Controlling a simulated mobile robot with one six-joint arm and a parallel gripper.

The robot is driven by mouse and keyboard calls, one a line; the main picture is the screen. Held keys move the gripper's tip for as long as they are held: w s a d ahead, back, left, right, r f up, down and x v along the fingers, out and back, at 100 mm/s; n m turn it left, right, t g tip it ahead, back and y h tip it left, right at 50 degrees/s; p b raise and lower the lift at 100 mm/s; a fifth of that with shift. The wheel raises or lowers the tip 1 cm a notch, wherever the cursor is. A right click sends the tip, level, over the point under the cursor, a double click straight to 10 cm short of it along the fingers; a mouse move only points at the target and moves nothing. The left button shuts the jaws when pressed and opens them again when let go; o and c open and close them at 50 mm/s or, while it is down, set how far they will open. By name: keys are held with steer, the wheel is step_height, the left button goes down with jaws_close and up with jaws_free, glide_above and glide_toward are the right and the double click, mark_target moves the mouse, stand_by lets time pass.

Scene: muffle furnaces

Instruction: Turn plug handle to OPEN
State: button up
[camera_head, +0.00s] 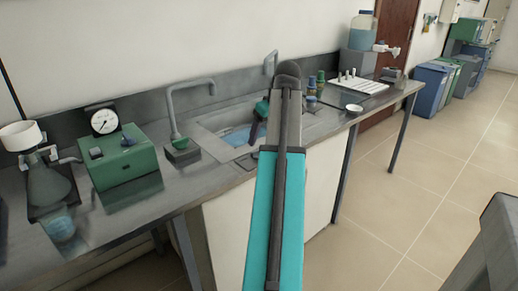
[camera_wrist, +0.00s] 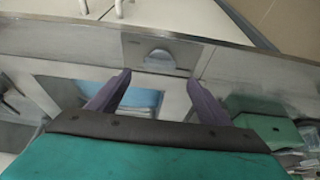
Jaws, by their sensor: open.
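No contact is visible, and nothing shows between the fingers. The sink (camera_head: 205,127) with blue water is under my gripper, which is partly hidden behind my arm in the head view. The handle's turned position cannot be told.
A tap (camera_head: 177,105) stands left of the sink. A green box with a gauge (camera_head: 124,160) and a flask (camera_head: 47,183) stand further left on the bench. Small bottles (camera_head: 316,84) and a white tray (camera_head: 358,86) are to the right. The tiled floor at right is largely clear.

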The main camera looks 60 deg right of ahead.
mark_target(258, 150)
steer(key=shift+x, duration=3.45)
steer(key=c, duration=0.9)
steer(key=shift+s+a, duration=0.1)
steer(key=shift+a, duration=0.4)
steer(key=shift+c, duration=0.7)
steer(key=shift+d, duration=0.35)
